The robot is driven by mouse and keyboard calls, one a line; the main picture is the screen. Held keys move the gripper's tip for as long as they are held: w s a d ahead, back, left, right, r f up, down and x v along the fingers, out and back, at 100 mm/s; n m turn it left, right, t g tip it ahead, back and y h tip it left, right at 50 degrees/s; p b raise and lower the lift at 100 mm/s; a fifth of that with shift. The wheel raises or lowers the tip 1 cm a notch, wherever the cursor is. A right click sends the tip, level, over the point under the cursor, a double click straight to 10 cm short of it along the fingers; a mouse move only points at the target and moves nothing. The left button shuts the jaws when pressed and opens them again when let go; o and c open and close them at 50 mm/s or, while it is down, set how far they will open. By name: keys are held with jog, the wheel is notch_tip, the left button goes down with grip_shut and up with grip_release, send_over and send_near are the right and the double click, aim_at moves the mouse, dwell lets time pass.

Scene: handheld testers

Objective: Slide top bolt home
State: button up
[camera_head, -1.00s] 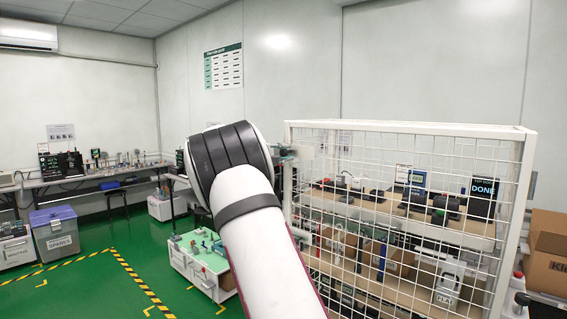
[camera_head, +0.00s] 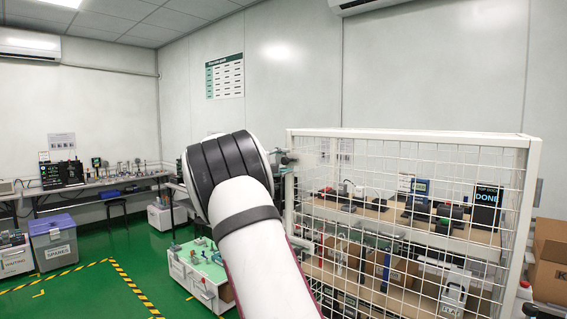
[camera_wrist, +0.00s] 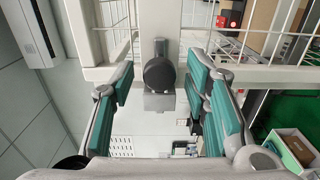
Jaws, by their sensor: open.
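The top bolt (camera_wrist: 160,73) shows in the wrist view as a dark round knob on a grey metal block, at the white cage frame. My gripper (camera_wrist: 160,82) is open, with one teal-padded finger on each side of the knob. Gaps show between the pads and the knob, so it is around the knob but not closed on it. In the head view my arm hides most of this spot; only a small part of my gripper shows beside the upper left corner of the white mesh cage (camera_head: 410,136). How far the bolt is slid cannot be told.
Behind the mesh, shelves hold several handheld testers and a "DONE" sign (camera_head: 487,203). Cardboard boxes (camera_head: 553,255) stand at the right. A low teal-topped cart (camera_head: 205,268) stands left of the cage. Green floor is free at the left, near a grey spares bin (camera_head: 53,240).

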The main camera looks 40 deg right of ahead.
jog(key=a, duration=1.1)
jog(key=shift+s+a, duration=0.25)
jog(key=shift+s, duration=0.2)
jog(key=s+a+f+m+y, duration=0.1)
jog(key=s+a+f+y, duration=0.25)
jog(key=s, duration=0.25)
jog(key=s+a+f+y, duration=0.2)
jog(key=s+y, duration=0.2)
jog(key=s, duration=0.3)
jog(key=s+a+f+t+y, duration=0.1)
jog(key=s+a+f+y, duration=0.2)
jog(key=s+a, duration=0.4)
jog(key=s+a+f+t+y, duration=0.1)
jog(key=s+a+f+y, duration=0.2)
jog(key=s+a, duration=0.5)
jog(key=s+a+f+t+y, duration=0.1)
jog(key=s+a+f+y, duration=0.2)
jog(key=s+a, duration=0.5)
jog(key=a+y, duration=0.1)
jog(key=a, duration=0.4)
jog(key=shift+a+f+t, duration=0.2)
jog(key=shift+a+t, duration=0.15)
jog(key=shift+t, duration=0.05)
jog(key=shift+y, duration=0.25)
